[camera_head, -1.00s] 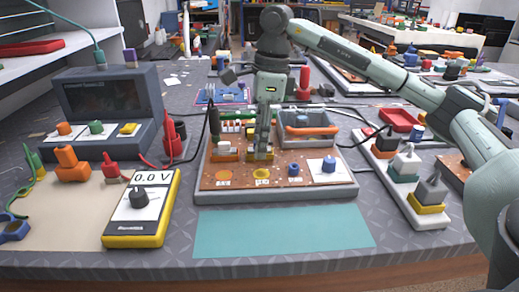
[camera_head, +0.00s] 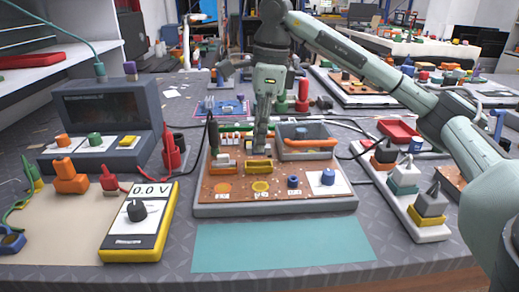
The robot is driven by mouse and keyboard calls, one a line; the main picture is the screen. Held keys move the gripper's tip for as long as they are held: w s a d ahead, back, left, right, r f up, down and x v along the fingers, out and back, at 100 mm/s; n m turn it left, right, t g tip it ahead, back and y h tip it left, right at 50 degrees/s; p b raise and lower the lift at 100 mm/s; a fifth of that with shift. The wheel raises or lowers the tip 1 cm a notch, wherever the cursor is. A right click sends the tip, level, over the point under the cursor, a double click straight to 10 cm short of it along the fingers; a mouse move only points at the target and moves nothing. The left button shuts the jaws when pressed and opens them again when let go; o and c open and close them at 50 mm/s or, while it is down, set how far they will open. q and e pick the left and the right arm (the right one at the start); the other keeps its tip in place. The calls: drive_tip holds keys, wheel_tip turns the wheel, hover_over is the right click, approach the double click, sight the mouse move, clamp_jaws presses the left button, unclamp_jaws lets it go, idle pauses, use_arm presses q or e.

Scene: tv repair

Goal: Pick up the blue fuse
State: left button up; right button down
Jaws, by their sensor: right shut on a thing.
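The board (camera_head: 275,208) with a brown top stands in the middle of the table. A blue knob-like piece (camera_head: 327,177) sits on a white patch at its front right, and a smaller dark blue piece (camera_head: 293,181) is left of it. I cannot tell which piece is the blue fuse. My right gripper (camera_head: 261,148) points down over the board's middle, just behind a yellow holder (camera_head: 259,166). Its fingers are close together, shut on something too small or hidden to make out. Both blue pieces are clear of the fingers. My left gripper is out of view.
A grey tray with an orange bar (camera_head: 307,143) is right of my gripper. A yellow multimeter (camera_head: 138,222) reads 0.0 V at the left front. A white strip with plugs (camera_head: 425,233) is at right. The teal mat (camera_head: 280,247) in front is bare.

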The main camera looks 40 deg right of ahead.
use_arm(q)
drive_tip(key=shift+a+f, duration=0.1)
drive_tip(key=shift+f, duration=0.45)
use_arm(e)
drive_tip(key=s+a+r, duration=0.2)
drive_tip(key=a+r, duration=0.5)
drive_tip(key=a, duration=0.4)
drive_tip(key=shift+s+a+r, duration=0.2)
drive_tip(key=shift+s, duration=0.15)
